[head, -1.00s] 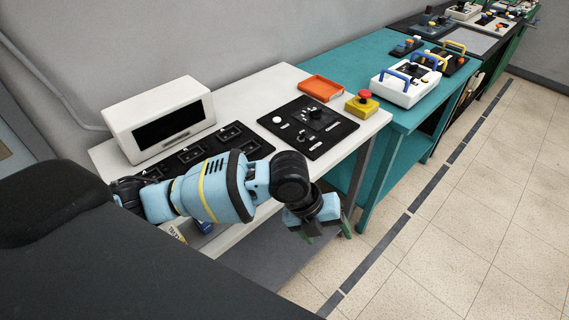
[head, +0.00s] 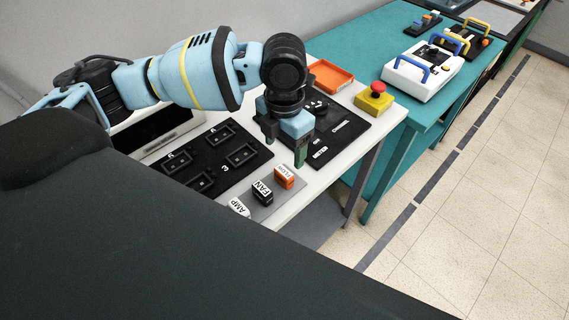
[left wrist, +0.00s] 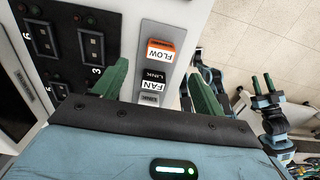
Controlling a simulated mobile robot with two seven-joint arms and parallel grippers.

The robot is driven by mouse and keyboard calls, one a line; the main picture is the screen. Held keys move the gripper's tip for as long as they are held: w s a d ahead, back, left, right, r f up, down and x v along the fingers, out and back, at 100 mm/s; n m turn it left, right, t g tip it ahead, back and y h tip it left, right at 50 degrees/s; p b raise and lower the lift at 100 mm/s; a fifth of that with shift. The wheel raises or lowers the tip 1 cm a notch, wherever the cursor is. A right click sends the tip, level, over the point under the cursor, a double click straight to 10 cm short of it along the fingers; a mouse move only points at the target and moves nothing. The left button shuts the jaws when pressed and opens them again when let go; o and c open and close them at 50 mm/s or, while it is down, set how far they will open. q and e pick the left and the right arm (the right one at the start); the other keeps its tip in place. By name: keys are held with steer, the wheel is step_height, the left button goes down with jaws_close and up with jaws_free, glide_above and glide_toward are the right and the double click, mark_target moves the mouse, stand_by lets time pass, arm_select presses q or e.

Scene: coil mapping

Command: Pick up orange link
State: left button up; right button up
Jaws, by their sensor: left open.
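The orange link (head: 284,177) is a small block with a white label reading FLOW. It lies on a grey strip at the front edge of the white table, beside a black block marked FAN (head: 262,191) and a pale block marked AMP (head: 239,207). My left gripper (head: 286,147) is open and empty, above the table just behind the orange link. In the left wrist view the orange link (left wrist: 160,50) shows ahead, between the lines of the two green fingers. My right gripper (left wrist: 262,83) shows at the right there, fingers apart, away from the table.
A black panel with numbered sockets (head: 216,158) lies left of the blocks. A black panel with knobs (head: 345,128) lies behind my gripper. An orange tray (head: 331,77) and a yellow box with a red button (head: 373,97) stand farther back. A teal table (head: 352,45) adjoins.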

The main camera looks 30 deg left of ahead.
mark_target(284, 172)
arm_select(q)
steer(key=shift+s+d, duration=0.15)
steer(key=shift+s, duration=0.15)
steer(key=shift+s+f, duration=0.1)
steer(key=shift+f, duration=1.65)
steer(key=f, duration=0.4)
steer(key=shift+w+f, duration=0.1)
steer(key=shift+w, duration=0.15)
arm_select(e)
steer(key=shift+s+d, duration=0.2)
steer(key=shift+s, duration=0.1)
